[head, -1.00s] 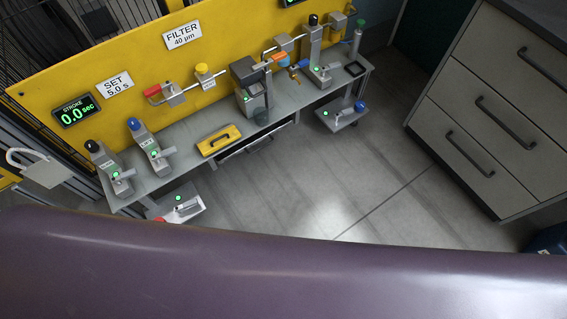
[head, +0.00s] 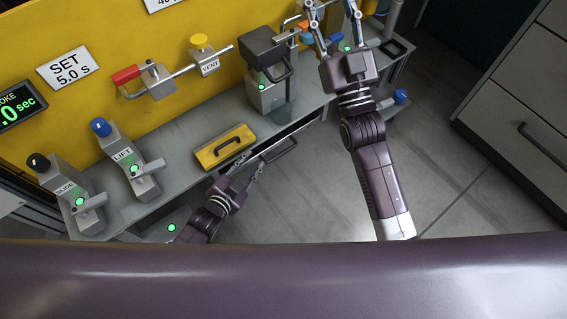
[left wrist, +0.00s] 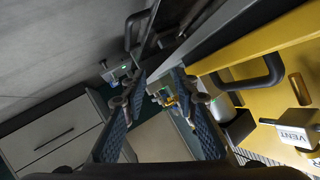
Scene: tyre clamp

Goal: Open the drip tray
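The drip tray seems to be the dark, narrow drawer under the bench's front edge. Its bar handle (head: 285,150) sticks out in the head view, and a dark handle (left wrist: 140,30) shows at the upper left in the left wrist view. My left gripper (head: 247,168) is just left of that handle, below the bench edge. In the left wrist view its two fingers (left wrist: 160,95) stand apart with nothing between them. My right gripper (head: 333,12) is at the top of the head view, fingers spread, near the bench's right part; its tips are partly cut off.
A yellow cover with a black handle (head: 225,147) lies on the grey bench (head: 185,178). Lever stands marked LIFT (head: 130,165) and another (head: 70,195) are at the left. A grey drawer cabinet (head: 515,100) stands at the right. Open floor lies between.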

